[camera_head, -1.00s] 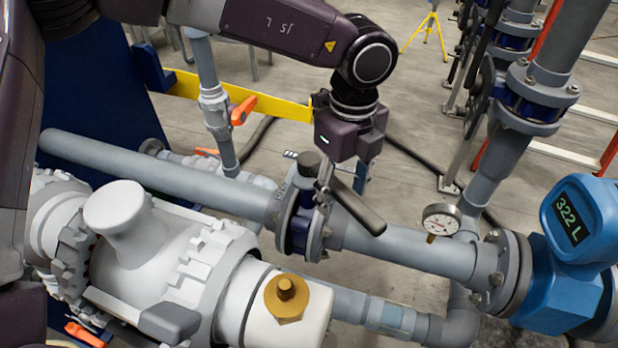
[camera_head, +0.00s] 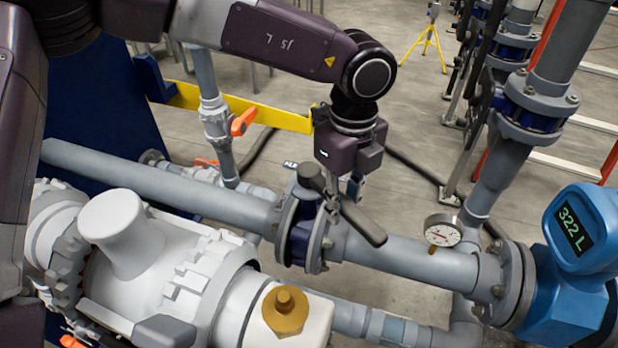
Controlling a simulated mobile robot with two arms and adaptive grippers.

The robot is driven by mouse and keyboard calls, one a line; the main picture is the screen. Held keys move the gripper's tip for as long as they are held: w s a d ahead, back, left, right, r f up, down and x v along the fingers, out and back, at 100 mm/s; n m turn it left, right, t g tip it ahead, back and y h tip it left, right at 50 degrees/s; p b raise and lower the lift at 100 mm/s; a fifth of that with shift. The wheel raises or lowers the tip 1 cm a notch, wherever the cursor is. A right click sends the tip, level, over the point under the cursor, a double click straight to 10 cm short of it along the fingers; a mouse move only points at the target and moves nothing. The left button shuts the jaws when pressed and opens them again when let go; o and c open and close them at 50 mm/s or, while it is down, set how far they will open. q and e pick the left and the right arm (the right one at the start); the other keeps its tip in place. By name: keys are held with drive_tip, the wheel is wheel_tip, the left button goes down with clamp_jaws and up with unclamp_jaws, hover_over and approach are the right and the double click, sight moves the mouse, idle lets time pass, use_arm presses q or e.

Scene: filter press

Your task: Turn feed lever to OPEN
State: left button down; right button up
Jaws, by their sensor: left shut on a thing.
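The feed lever is a dark handle (camera_head: 364,226) on a blue butterfly valve (camera_head: 301,240) clamped between grey flanges in the large pipe. The handle slants from the valve's top down to the right, across the pipe rather than in line with it. My left gripper (camera_head: 343,188) points down from above, just behind the lever. It is shut on the lever; the handle partly hides its fingertips. My right gripper is not in view.
A round gauge (camera_head: 442,230) and a blue flow meter (camera_head: 577,225) reading 322 L stand to the right on the pipe. A white pump body (camera_head: 150,255) with a brass fitting (camera_head: 285,311) fills the lower left. Orange-handled small valves (camera_head: 243,121) stand behind.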

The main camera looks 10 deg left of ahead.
use_arm(q)
drive_tip(key=shift+w+d+f+n+b, duration=0.15)
drive_tip(key=shift+w+n+b, duration=0.15)
drive_tip(key=shift+b, duration=0.2)
drive_tip(key=w+n+b, duration=0.1)
drive_tip(key=n, duration=0.1)
drive_tip(key=w+d+n+b, duration=0.1)
drive_tip(key=w+n, duration=0.1)
drive_tip(key=w+d+n+b, duration=0.1)
drive_tip(key=w+n, duration=0.1)
drive_tip(key=n, duration=0.1)
drive_tip(key=shift+w+d+r+b, duration=0.1)
drive_tip(key=shift+r+b, duration=0.15)
drive_tip(key=shift+b, duration=0.05)
